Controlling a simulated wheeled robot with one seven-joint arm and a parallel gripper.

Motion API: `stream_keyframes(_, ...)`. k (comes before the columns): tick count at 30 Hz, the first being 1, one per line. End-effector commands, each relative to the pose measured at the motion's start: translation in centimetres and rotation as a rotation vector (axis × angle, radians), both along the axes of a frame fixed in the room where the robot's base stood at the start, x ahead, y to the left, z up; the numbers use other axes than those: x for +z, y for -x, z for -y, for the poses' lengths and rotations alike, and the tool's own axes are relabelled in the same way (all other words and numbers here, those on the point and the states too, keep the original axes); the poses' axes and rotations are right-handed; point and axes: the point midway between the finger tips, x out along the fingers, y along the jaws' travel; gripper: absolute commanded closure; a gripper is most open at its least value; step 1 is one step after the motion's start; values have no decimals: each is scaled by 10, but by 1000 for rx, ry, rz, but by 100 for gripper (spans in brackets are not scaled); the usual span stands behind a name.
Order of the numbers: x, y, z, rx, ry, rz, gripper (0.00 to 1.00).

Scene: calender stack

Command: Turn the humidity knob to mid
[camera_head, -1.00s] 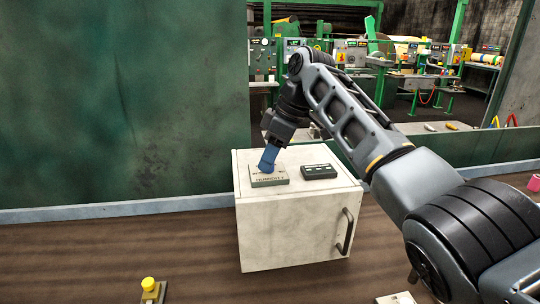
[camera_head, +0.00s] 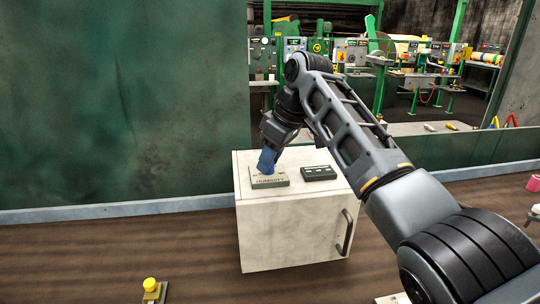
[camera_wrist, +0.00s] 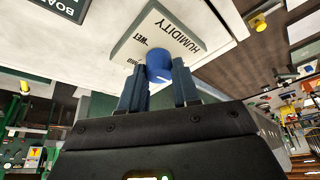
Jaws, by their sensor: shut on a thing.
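The humidity knob is a blue round knob (camera_wrist: 159,64) with a white pointer line, on a pale plate (camera_wrist: 140,40) lettered HUMIDITY, with WET readable and other words partly hidden. My gripper (camera_wrist: 160,88) is shut on the knob, one blue finger on each side of it. In the head view the plate (camera_head: 270,184) lies on top of a white cabinet (camera_head: 290,232), and my gripper (camera_head: 267,160) comes down on it from above. The knob is mostly hidden there by the fingers. The exact pointer setting cannot be told.
A dark panel (camera_head: 319,173) lies on the cabinet top, right of the plate. The cabinet has a dark handle (camera_head: 346,232) at its front right. A yellow button on a base (camera_head: 150,286) stands at the front left. A green wall (camera_head: 120,100) rises behind.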

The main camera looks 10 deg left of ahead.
Motion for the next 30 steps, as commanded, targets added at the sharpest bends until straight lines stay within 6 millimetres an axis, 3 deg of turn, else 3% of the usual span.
stream_keyframes(30,1,3,-5,-964,-2,2,99)
